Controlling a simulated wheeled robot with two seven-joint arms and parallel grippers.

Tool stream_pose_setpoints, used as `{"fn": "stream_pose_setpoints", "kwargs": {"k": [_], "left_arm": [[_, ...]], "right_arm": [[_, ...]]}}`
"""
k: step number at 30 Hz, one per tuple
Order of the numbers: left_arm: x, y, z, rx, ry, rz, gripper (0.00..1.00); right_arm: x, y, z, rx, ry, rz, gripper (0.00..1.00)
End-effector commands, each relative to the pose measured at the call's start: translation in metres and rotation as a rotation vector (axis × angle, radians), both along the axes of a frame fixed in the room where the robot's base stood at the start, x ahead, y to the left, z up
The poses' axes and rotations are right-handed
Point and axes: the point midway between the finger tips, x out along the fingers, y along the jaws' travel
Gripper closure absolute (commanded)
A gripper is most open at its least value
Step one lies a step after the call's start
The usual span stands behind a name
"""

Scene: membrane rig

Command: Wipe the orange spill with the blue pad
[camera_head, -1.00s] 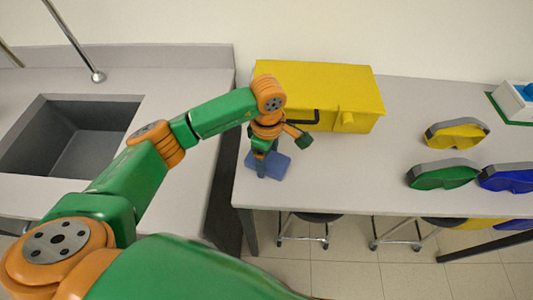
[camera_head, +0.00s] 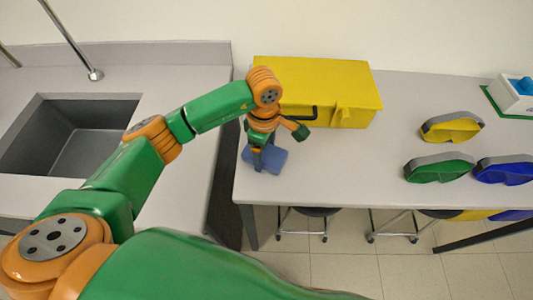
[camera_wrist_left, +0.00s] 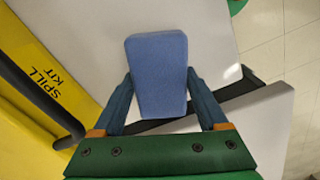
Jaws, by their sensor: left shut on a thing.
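The blue pad (camera_head: 276,160) is at the left end of the grey table, in front of the yellow box. My left gripper (camera_head: 258,165) points down and is shut on the pad. In the left wrist view the blue pad (camera_wrist_left: 157,65) sits between the two fingers of my left gripper (camera_wrist_left: 160,82). The pad is low over the tabletop; I cannot tell whether it touches it. No orange spill shows in either view; the pad and my arm cover part of the table. My right gripper is not in view.
The yellow spill kit box (camera_head: 318,88) stands close behind my gripper. Yellow (camera_head: 452,128), green (camera_head: 440,169) and blue goggles (camera_head: 503,171) lie to the right. A white box (camera_head: 515,95) is at the far right. The table's middle is clear. A sink (camera_head: 70,135) lies left, across a gap.

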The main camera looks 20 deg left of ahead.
Motion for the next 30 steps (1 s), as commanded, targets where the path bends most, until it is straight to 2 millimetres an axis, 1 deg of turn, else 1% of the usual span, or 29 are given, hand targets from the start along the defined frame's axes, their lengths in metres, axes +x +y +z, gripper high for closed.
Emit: {"fn": "stream_pose_setpoints", "kwargs": {"k": [1,18,22,30], "left_arm": [[0.001,0.001,0.011,0.0,-0.003,0.001,0.76],[0.003,0.007,0.062,0.0,-0.003,0.013,0.76],[0.003,0.008,0.067,0.0,-0.002,0.015,0.76],[0.003,0.008,0.067,0.0,-0.002,0.015,0.76]], "right_arm": [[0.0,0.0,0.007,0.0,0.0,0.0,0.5],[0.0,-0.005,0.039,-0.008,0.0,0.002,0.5],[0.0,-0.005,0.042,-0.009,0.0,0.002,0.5],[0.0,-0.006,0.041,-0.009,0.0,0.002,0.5]]}}
